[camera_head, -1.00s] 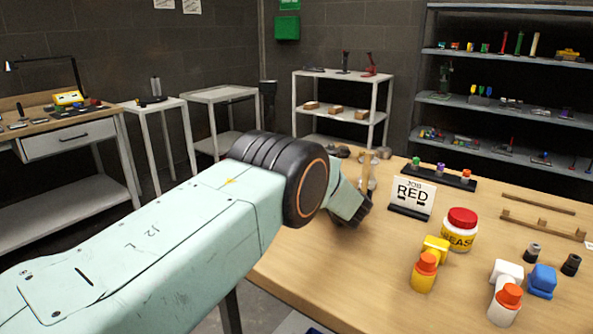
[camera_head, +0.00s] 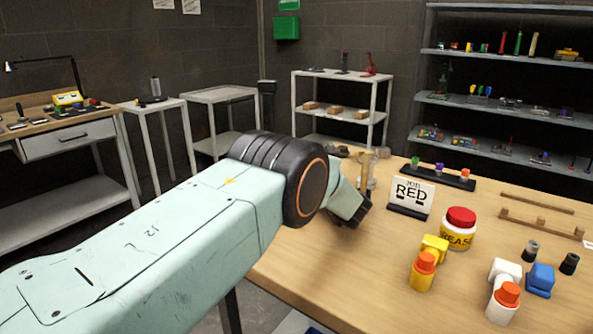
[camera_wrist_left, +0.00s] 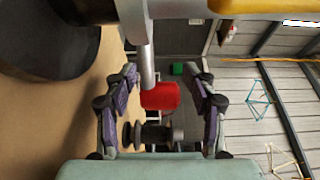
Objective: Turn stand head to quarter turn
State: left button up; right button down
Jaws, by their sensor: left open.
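My left arm crosses the camera_head view from the left, and its wrist (camera_head: 346,204) hides most of what lies behind it at the workbench's left end. In the left wrist view my left gripper (camera_wrist_left: 163,84) is open. A red block (camera_wrist_left: 160,95) at the end of a grey rod (camera_wrist_left: 147,62) shows between its fingers, with a dark spool-shaped part (camera_wrist_left: 152,134) nearer the palm. I cannot tell whether these belong to the stand head, or whether a finger touches them. A tan upright piece (camera_head: 366,166) shows just behind the wrist. My right gripper is not in view.
A black rack (camera_head: 450,181) is behind the sign. Shelves line the back.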

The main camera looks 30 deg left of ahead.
pick_arm(q)
jog(key=v, duration=1.2)
